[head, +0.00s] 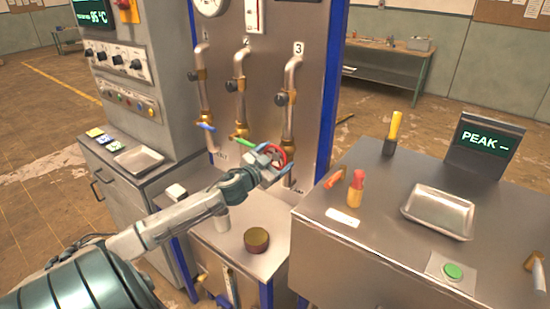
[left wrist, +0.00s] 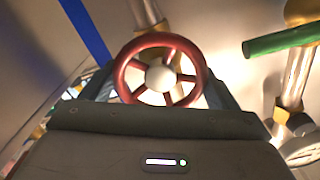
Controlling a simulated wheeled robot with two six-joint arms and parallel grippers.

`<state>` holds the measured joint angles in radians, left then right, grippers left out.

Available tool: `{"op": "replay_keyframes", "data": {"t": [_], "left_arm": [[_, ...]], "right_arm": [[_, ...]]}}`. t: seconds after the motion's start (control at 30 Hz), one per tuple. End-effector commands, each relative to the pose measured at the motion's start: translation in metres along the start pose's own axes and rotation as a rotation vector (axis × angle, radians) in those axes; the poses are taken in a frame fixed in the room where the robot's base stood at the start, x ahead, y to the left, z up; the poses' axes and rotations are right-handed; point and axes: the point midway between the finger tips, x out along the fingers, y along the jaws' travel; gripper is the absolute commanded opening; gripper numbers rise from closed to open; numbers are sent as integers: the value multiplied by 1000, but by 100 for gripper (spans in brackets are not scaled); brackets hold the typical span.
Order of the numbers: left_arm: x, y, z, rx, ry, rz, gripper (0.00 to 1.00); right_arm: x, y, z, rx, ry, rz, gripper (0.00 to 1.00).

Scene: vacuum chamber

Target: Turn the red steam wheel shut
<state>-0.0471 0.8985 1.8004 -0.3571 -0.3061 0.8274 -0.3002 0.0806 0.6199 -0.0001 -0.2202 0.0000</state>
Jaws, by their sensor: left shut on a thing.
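The fingertips are mostly hidden behind the rim. My right gripper does not show.
A green lever (head: 243,142) is close left of the wheel, and also shows in the left wrist view (left wrist: 278,42). A blue lever (head: 206,127) is further left. A brown round pot (head: 256,240) stands below on the bench. A steel table (head: 390,235) with tools is at right.

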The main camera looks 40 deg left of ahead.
Motion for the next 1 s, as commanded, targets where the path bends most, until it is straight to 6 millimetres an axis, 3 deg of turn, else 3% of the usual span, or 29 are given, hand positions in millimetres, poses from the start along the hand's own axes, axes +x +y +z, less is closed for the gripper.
{"op": "replay_keyframes", "data": {"t": [1.0], "left_arm": [[0,2,0,966,1,0,59]], "right_arm": [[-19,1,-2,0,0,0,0]]}}
